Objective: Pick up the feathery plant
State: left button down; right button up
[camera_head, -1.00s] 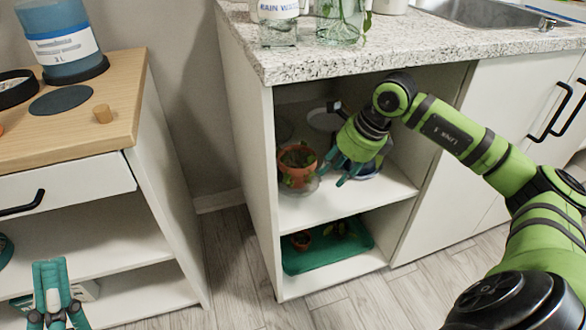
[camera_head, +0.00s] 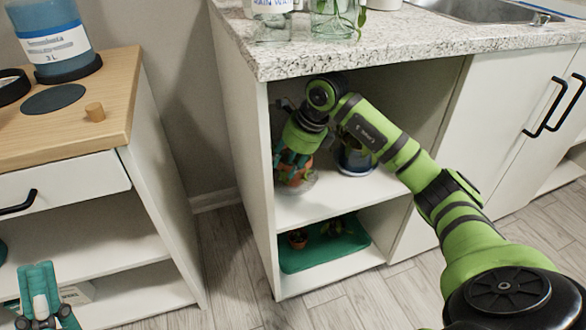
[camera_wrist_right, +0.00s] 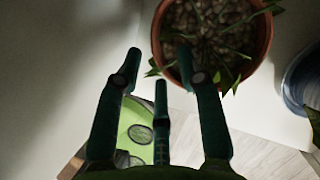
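A plant with thin, pointed green leaves (camera_wrist_right: 222,75) grows in a terracotta pot (camera_wrist_right: 156,38) filled with pebbles. I take it for the feathery plant. The pot (camera_head: 296,180) stands at the left of the cabinet's upper shelf, largely hidden behind my right gripper in the head view. My right gripper (camera_head: 290,172) is open and reaches down at the pot. In the wrist view its fingers (camera_wrist_right: 160,62) are spread; one overlaps the pot's rim and another is left of the pot. I cannot tell whether they touch it. My left gripper (camera_head: 42,318) is open and empty at lower left.
A dark blue pot (camera_head: 356,160) stands right of the plant on the same shelf (camera_head: 330,200). A green tray (camera_head: 325,258) with small pots is on the shelf below. The granite counter (camera_head: 340,60) and the cabinet's left wall (camera_head: 240,150) enclose the space closely.

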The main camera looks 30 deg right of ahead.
jog(key=shift+f, duration=0.1)
grip_shut()
jog(key=shift+w, duration=0.1)
